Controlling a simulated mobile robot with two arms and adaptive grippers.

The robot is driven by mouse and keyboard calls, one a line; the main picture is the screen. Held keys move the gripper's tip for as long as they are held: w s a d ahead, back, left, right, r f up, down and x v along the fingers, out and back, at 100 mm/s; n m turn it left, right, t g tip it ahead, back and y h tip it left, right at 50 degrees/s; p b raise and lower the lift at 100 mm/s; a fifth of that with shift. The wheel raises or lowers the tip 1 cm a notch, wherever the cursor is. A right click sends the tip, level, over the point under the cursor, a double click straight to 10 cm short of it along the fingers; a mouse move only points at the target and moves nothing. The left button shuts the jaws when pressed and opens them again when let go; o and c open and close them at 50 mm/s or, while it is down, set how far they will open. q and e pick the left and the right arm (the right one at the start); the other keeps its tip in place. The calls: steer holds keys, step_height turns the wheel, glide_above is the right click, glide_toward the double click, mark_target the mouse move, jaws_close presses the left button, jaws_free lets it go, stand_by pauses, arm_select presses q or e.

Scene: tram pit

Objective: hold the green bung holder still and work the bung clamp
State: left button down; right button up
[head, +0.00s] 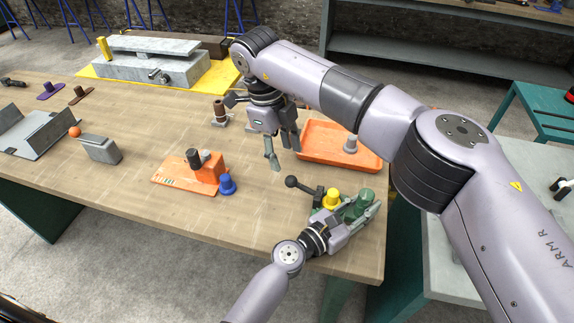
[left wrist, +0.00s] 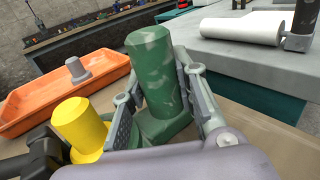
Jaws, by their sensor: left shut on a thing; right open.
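The green bung holder (head: 361,197) stands near the table's right front corner. In the left wrist view its green post (left wrist: 150,70) rises between the fingers of my left gripper (head: 358,208), which is shut on it. A yellow bung-like piece (head: 332,197) stands just left of it, and also shows in the left wrist view (left wrist: 80,124). A black lever with a ball knob (head: 292,182) reaches left from beside the yellow piece; it looks like the clamp handle. My right gripper (head: 282,155) is open and empty, pointing down above the table, behind and left of the lever.
An orange tray (head: 318,155) with a grey peg (head: 350,143) lies behind the holder. A brown peg (head: 219,112) stands farther back. The front middle of the table is bare.

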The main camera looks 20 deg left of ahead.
mark_target(297, 183)
steer(key=shift+a+r, duration=0.15)
steer(key=shift+r, duration=0.75)
steer(key=shift+c, duration=0.5)
